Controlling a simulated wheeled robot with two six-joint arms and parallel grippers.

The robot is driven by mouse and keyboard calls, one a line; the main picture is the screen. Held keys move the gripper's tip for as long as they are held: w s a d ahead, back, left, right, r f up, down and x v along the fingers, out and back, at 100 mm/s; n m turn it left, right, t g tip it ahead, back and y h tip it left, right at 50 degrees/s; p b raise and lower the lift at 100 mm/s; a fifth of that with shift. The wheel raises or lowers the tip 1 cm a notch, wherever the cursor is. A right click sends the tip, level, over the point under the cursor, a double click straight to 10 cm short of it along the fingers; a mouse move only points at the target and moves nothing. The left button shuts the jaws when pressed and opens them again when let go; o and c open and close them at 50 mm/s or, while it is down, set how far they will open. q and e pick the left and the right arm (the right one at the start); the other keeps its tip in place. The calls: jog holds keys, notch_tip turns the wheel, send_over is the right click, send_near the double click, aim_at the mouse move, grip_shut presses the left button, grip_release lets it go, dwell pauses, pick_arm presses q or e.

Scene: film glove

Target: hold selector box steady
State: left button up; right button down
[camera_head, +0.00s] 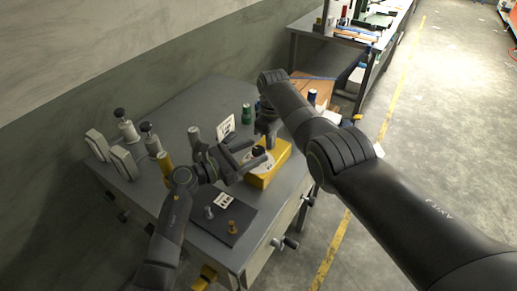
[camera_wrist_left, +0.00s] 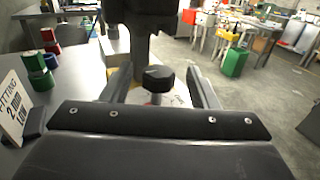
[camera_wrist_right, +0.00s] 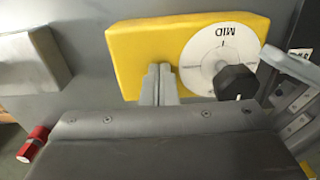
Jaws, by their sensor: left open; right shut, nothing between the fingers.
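The yellow selector box (camera_head: 281,158) sits on the grey table near its right edge. It carries a white dial (camera_wrist_right: 207,68) marked MID and a black knob (camera_wrist_right: 234,81). My left gripper (camera_head: 251,157) is open, low beside the box, its fingers on either side of the knob in the left wrist view (camera_wrist_left: 158,78); I cannot tell whether they touch it. My right gripper (camera_head: 269,141) points down at the box from behind the knob. Its closed fingers (camera_wrist_right: 159,80) overlap the box's edge in the right wrist view, with nothing between them; contact is unclear.
A green cylinder (camera_head: 246,114) and a white card (camera_head: 226,128) stand behind the left gripper. A dark mat (camera_head: 224,214) with small pegs lies in front. Levers and grey pads (camera_head: 125,160) stand at the left. A red cylinder (camera_wrist_right: 36,143) shows in the right wrist view.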

pick_arm(q)
jog(key=shift+x, duration=1.2)
jog(key=c, duration=0.9)
jog(key=shift+m+g+h, duration=0.6)
jog(key=shift+m+g, duration=0.2)
jog(key=shift+g, duration=0.3)
jog(key=shift+c, duration=0.2)
jog(key=o, duration=0.9)
jog(key=shift+o, duration=0.2)
jog(key=v, duration=1.2)
jog(key=shift+s, duration=0.25)
